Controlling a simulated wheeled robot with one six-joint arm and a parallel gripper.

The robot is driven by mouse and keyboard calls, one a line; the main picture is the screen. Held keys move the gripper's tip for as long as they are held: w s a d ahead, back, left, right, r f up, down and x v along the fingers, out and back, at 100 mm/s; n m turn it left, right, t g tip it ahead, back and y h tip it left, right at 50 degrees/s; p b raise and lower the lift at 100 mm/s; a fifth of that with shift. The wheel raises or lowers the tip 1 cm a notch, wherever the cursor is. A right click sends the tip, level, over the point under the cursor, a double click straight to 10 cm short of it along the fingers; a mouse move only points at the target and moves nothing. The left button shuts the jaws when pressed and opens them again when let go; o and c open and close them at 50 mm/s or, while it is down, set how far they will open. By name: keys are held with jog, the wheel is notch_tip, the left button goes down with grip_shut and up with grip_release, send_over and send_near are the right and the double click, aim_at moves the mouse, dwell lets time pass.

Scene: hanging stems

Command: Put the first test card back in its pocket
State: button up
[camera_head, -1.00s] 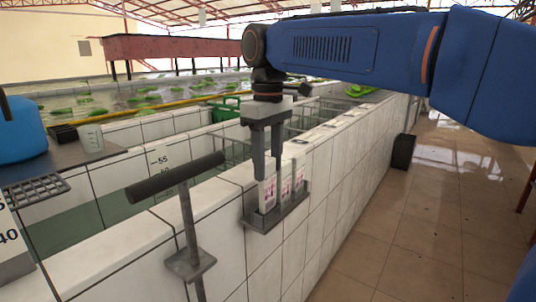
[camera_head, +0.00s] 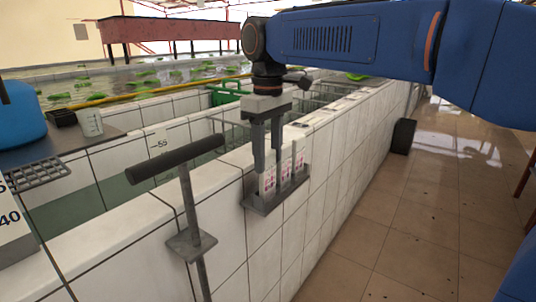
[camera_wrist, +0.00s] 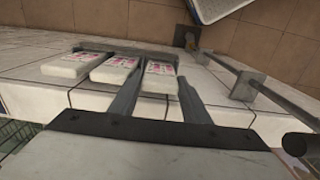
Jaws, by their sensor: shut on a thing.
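Three white test cards with pink-red print stand side by side in a grey rack (camera_head: 262,207) on the tiled wall. My gripper (camera_head: 268,165) points down at the rack and is shut on the nearest test card (camera_head: 267,184), one finger on each side. In the wrist view, my gripper (camera_wrist: 160,77) has this held card (camera_wrist: 160,72) between its fingers. The middle card (camera_wrist: 114,69) and the far card (camera_wrist: 66,65) stand beside it. The held card's lower end is in or at the rack; I cannot tell how deep it sits.
A post with a dark crossbar (camera_head: 175,172) stands left of the rack, close to the wall. Tiled water tanks lie behind the wall, with a blue container (camera_head: 20,128) on a shelf at the left. The tiled floor (camera_head: 395,220) at right is mostly clear.

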jog(key=shift+f, duration=0.35)
jog(key=o, duration=1.1)
jog(key=shift+r, duration=0.1)
